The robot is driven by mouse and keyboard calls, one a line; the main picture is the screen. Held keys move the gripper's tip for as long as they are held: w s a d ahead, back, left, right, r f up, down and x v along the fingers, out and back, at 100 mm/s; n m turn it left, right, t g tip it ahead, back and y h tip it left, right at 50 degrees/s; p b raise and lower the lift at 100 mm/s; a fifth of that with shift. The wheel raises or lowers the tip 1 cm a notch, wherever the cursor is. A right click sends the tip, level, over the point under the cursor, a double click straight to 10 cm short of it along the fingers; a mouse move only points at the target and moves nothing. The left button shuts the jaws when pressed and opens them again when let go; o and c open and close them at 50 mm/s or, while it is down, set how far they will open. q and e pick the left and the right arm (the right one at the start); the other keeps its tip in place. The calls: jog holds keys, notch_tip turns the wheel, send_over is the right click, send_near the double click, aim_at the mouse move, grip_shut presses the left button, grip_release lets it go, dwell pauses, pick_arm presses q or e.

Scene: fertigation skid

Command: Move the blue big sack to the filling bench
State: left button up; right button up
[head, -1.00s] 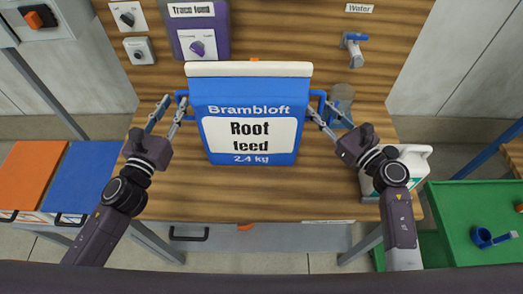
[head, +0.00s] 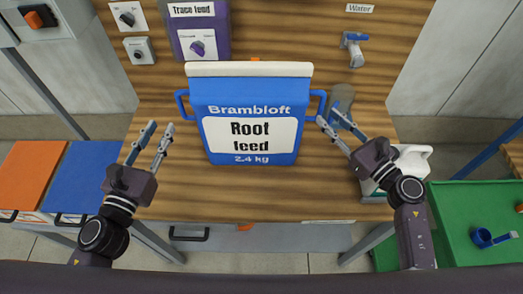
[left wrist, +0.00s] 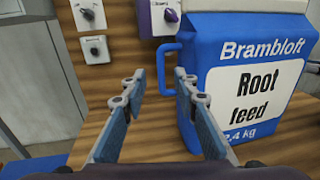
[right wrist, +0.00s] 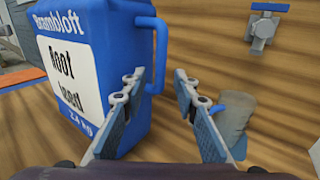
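The blue big sack (head: 250,92), labelled "Brambloft Root feed 2.4 kg", stands upright on the wooden filling bench (head: 200,198), with a blue handle on each side and a pale top. My left gripper (head: 160,128) is open and empty, left of the sack and apart from its left handle (head: 182,103). In the left wrist view the fingers (left wrist: 158,78) are spread, with the left handle (left wrist: 168,68) beyond them. My right gripper (head: 332,118) is open and empty near the right handle (right wrist: 158,55). In the right wrist view its fingers (right wrist: 160,80) are spread and hold nothing.
A white jug (head: 408,165) is at the bench's right. A green tray (head: 465,215) lies to the right. Orange and blue panels (head: 80,180) are at the left. The bench front is clear.

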jog(key=v, duration=0.7)
jog(key=shift+s+d, duration=0.1)
jog(key=shift+s, duration=0.1)
